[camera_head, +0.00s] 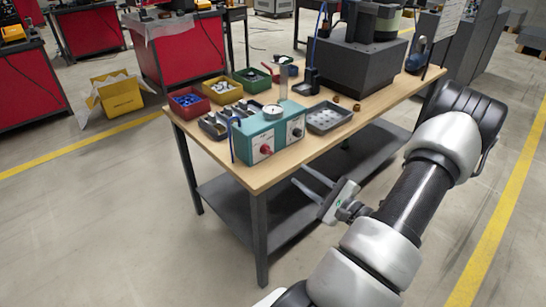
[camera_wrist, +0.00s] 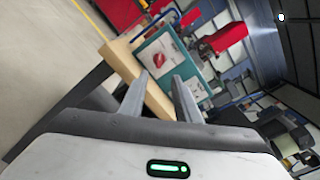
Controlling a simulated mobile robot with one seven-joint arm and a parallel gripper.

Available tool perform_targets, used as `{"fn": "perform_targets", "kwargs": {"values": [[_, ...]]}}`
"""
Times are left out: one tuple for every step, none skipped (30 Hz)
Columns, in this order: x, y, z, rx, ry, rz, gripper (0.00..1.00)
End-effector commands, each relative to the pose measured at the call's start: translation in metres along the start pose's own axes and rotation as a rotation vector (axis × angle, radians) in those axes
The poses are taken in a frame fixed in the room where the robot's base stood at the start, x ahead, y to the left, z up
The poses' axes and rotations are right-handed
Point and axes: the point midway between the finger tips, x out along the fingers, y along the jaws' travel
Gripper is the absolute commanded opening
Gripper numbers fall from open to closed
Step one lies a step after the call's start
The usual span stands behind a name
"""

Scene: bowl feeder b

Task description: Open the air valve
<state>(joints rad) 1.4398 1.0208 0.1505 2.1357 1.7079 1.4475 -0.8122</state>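A teal control box (camera_head: 258,136) stands at the table's near edge. Its front has a red knob (camera_head: 266,149) on the left panel and a dark knob (camera_head: 296,132) on the right panel. A round gauge (camera_head: 272,111) and a clear upright tube are on top. No label is readable, so I cannot tell which knob is the air valve. My gripper (camera_head: 303,174) is open and empty, in front of the table edge, apart from the box. In the wrist view the red knob (camera_wrist: 159,60) shows just beyond the fingertips (camera_wrist: 161,76).
The wooden table (camera_head: 240,172) also holds red, yellow and green bins (camera_head: 222,90), a grey tray (camera_head: 328,117), small brass parts (camera_head: 345,103) and a large dark feeder block (camera_head: 353,68). A blue tube runs beside the teal box's left side. Floor in front is clear.

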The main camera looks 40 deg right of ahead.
Motion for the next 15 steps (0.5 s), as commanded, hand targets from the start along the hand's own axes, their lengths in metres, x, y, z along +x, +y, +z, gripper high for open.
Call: {"fn": "perform_targets", "kwargs": {"values": [[0.012,0.002,0.0,-0.001,-0.004,0.003,0.3],[0.019,0.002,0.0,-0.001,-0.004,0.003,0.3],[0.028,0.002,0.001,-0.001,-0.005,0.003,0.3],[0.035,0.002,0.0,-0.001,-0.004,0.004,0.3],[0.041,0.002,0.0,-0.002,-0.004,0.003,0.3],[0.05,0.002,0.0,-0.002,-0.005,0.004,0.3],[0.057,0.002,0.0,-0.002,-0.004,0.004,0.3],[0.063,0.002,0.0,-0.001,-0.004,0.005,0.3],[0.072,0.002,0.0,-0.002,-0.004,0.004,0.3],[0.079,0.002,0.0,-0.002,-0.004,0.005,0.3],[0.085,0.002,0.0,-0.002,-0.004,0.004,0.3],[0.094,0.002,0.0,-0.001,-0.004,0.004,0.3],[0.099,0.003,0.0,-0.002,-0.003,0.005,0.3],[0.105,0.002,0.0,-0.002,-0.003,0.004,0.3],[0.112,0.002,0.0,-0.001,-0.004,0.004,0.3]]}}
